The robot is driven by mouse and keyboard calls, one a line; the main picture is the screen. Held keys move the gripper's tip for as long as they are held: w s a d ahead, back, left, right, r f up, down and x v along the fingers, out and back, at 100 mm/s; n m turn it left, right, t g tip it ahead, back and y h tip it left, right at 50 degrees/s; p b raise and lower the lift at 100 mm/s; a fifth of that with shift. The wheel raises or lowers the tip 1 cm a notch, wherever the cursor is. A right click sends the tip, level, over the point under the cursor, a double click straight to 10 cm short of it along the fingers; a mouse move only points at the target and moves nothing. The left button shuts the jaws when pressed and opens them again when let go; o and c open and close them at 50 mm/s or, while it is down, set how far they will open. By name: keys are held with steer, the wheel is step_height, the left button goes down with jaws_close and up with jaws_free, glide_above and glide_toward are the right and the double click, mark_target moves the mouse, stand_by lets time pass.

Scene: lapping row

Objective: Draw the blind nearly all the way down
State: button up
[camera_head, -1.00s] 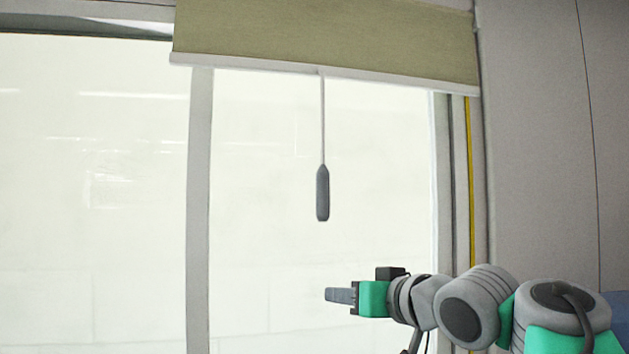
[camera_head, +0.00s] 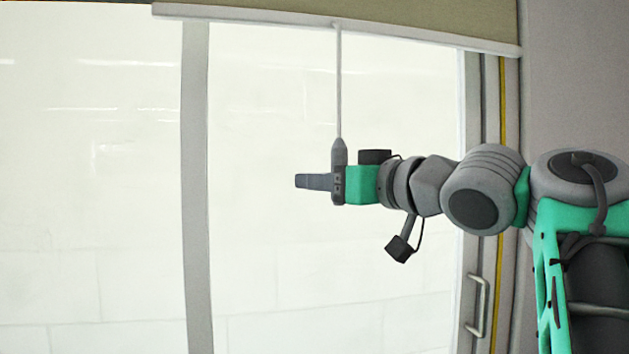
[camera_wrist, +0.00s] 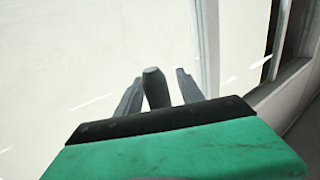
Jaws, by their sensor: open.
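The olive-green blind (camera_head: 430,18) hangs at the top of the window in the head view, with a white bottom bar (camera_head: 260,17). A pale cord (camera_head: 339,85) drops from the bar to a dark grey pull handle (camera_head: 339,152). My gripper (camera_head: 299,181) points left at the handle's height, and the handle's lower part overlaps the base of the fingers. In the wrist view the handle (camera_wrist: 154,86) stands between my two spread fingers, with a gap to the right finger; contact with the left finger is unclear.
The large bright window pane (camera_head: 270,270) fills the space behind my gripper. A grey vertical mullion (camera_head: 196,200) stands to the left. The right frame has a yellow strip (camera_head: 502,120) and a metal handle (camera_head: 476,305) low down.

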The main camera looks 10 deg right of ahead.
steer(key=shift+s+d, duration=0.15)
jaws_close()
stand_by(1.3)
